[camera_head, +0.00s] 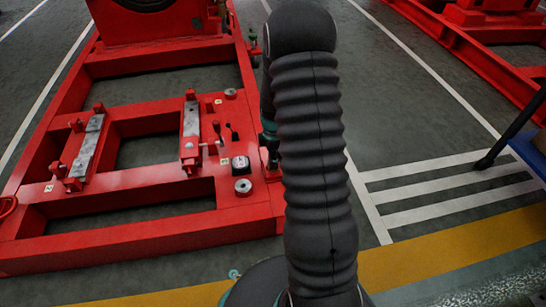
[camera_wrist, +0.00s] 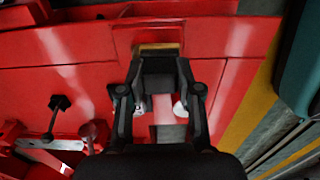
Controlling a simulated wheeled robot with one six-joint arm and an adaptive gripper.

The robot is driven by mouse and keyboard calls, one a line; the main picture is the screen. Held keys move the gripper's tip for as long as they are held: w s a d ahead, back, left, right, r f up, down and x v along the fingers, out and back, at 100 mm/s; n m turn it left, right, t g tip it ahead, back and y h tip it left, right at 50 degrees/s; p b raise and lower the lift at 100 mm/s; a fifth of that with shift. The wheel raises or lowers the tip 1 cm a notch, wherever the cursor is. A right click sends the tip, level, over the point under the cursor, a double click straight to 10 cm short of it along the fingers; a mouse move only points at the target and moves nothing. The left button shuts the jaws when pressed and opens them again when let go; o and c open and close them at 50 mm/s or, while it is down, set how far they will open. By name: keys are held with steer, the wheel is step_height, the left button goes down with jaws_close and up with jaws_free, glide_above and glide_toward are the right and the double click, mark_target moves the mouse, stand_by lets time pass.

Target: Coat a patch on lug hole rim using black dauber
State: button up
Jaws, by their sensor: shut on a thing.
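In the wrist view my gripper (camera_wrist: 158,66) is shut on a dark block-like piece, the black dauber (camera_wrist: 158,80), held between its fingers. A tan strip (camera_wrist: 158,49) shows just beyond the fingertips, against the red frame; I cannot tell whether it belongs to the dauber or touches the frame. Small pale shapes show between the fingers. In the head view my arm hides most of the gripper, beside the right edge of the red pumpset frame (camera_head: 150,238). Grey rings with dark holes sit on the frame, one near front right (camera_head: 243,186). I cannot make out the lug hole rim for certain.
Raised red brackets with grey pads (camera_head: 191,119) and small levers stand on the frame. A second red frame (camera_head: 470,55) is at upper right. A blue-topped item (camera_head: 530,150) stands at the right edge. Striped grey floor is open between the frames.

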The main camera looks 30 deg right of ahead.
steer(key=shift+w, duration=0.1)
steer(key=shift+w+d, duration=0.25)
steer(key=shift+w, duration=0.5)
steer(key=shift+w+d, duration=0.2)
steer(key=shift+w, duration=0.55)
steer(key=shift+a, duration=0.15)
steer(key=shift+s, duration=0.1)
steer(key=shift+s+a+f, duration=0.15)
steer(key=shift+s+a, duration=0.05)
steer(key=shift+s, duration=0.25)
steer(key=shift+s+a, duration=0.15)
steer(key=shift+s, duration=0.4)
steer(key=shift+s+a, duration=0.15)
steer(key=shift+s, duration=0.35)
steer(key=shift+w, duration=0.2)
